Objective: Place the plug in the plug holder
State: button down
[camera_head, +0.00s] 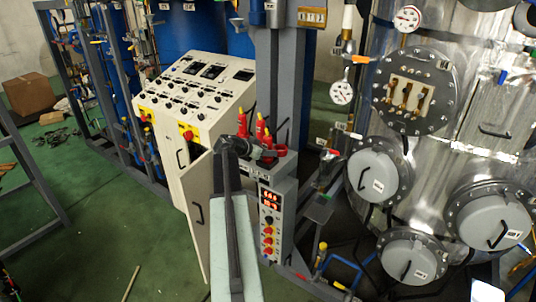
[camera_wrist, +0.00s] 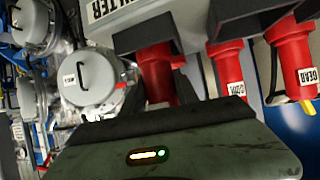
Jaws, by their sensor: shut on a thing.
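My gripper (camera_head: 252,147) is shut on a red plug (camera_head: 271,153) at the top of the grey control box (camera_head: 283,190) in the head view. Two more red plugs (camera_head: 261,129) (camera_head: 243,124) stand upright just behind it. In the wrist view, a red plug (camera_wrist: 156,72) is partly hidden behind the dark gripper body (camera_wrist: 175,150). Two labelled red plugs (camera_wrist: 229,68) (camera_wrist: 292,58) are to its right. The fingertips are not clear, and I cannot tell whether the held plug is seated in a holder.
A cream control panel (camera_head: 203,85) with an open door (camera_head: 200,215) stands close on the left. A grey column (camera_head: 280,80) rises behind the box. A steel vessel with round hatches (camera_head: 380,172) and gauges fills the right. Green floor is open at lower left.

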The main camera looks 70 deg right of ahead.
jog(key=shift+f, duration=0.2)
jog(key=c, duration=0.9)
grip_release()
jog(key=shift+r, duration=0.1)
jog(key=shift+w+a+r, duration=0.1)
jog(key=shift+a+r, duration=0.15)
jog(key=shift+r, duration=0.2)
jog(key=p+v, duration=0.5)
jog(key=v, duration=0.6)
jog(key=shift+w+a+p, duration=0.1)
jog(key=shift+a+p, duration=0.05)
jog(key=shift+p, duration=0.2)
